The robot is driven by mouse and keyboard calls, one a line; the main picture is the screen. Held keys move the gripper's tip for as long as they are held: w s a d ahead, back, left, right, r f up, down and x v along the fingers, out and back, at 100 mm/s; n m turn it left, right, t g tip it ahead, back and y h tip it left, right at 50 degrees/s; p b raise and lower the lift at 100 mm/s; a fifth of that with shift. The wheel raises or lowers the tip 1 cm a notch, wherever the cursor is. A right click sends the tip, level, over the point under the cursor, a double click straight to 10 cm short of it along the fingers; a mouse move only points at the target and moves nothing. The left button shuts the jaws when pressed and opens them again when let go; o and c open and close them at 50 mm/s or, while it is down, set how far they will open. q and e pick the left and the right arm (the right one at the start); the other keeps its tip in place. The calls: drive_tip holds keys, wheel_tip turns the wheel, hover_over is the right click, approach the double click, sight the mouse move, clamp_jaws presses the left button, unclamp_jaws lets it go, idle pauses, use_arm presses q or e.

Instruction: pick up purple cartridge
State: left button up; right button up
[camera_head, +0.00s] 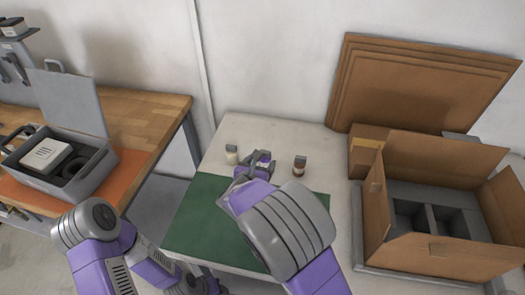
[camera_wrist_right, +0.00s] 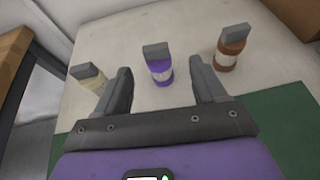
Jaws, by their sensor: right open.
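The purple cartridge (camera_wrist_right: 160,68) has a grey cap and a light label. It stands upright on the pale table, between and just beyond the fingertips of my right gripper (camera_wrist_right: 162,82) in the right wrist view. The gripper is open and does not visibly touch it. In the head view, my right gripper (camera_head: 256,166) reaches to the back of the table, and the cartridge is mostly hidden behind it. My left arm comes in at the lower left of the head view, and its fingers cannot be made out.
A cream cartridge (camera_wrist_right: 92,80) stands left of the purple one and a brown cartridge (camera_wrist_right: 230,50) stands right of it. A green mat (camera_head: 195,225) covers the table's front. An open cardboard box (camera_head: 435,262) stands at right; an open grey case (camera_head: 95,178) sits on the wooden bench.

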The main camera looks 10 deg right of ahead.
sight(265, 153)
drive_tip(key=shift+x, duration=0.8)
drive_tip(key=shift+w+r+b+x, duration=0.1)
drive_tip(key=shift+r+b+x, duration=0.1)
drive_tip(key=shift+x, duration=0.95)
drive_tip(key=shift+w+r+b+x, duration=0.1)
drive_tip(key=shift+w+b+x, duration=0.1)
drive_tip(key=shift+x, duration=0.95)
drive_tip(key=shift+a+r, duration=0.1)
drive_tip(key=shift+a, duration=0.05)
clamp_jaws()
